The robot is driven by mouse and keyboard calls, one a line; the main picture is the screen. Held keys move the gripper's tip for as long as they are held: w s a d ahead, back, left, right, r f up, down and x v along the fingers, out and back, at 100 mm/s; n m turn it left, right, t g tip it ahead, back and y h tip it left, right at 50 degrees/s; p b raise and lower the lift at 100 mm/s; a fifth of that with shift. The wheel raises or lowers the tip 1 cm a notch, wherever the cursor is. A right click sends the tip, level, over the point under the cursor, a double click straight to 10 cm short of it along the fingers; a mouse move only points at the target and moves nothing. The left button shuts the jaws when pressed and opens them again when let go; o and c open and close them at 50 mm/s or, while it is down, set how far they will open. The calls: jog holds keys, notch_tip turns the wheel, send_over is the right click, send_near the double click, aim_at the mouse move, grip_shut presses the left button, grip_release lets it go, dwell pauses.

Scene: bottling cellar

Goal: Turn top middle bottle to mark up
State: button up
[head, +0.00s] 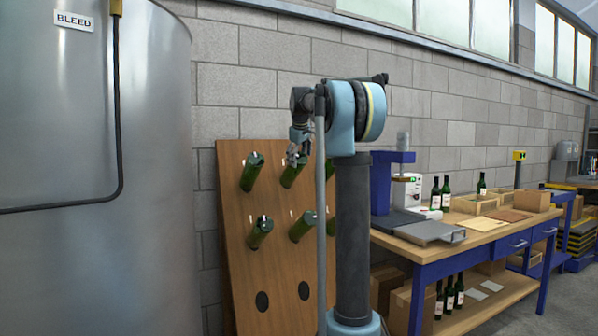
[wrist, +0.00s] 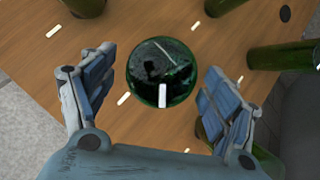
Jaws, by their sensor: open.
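The wooden rack board (head: 233,270) leans on the wall with green bottles stuck neck-first into it. The top middle bottle (head: 291,175) points outward, its end partly behind my gripper (head: 298,152). In the wrist view a round dark green bottle base (wrist: 161,72) faces the camera, with a white mark (wrist: 162,96) on its lower part. White dashes on the board flank it, one at left (wrist: 124,99) and one at upper right (wrist: 196,27). My gripper (wrist: 158,85) is open, one finger on each side of this base, with gaps visible on both sides.
Neighbouring bottles stand close: top left (head: 252,172), lower left (head: 260,232) and lower middle (head: 302,227). Bottles at right (wrist: 280,57) and top (wrist: 88,6) show in the wrist view. A steel tank (head: 95,190) is left; a workbench (head: 480,232) is right.

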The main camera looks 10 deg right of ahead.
aim_at(299, 173)
jog(key=shift+x, duration=3.15)
jog(key=shift+c, duration=0.6)
jog(key=c, duration=0.9)
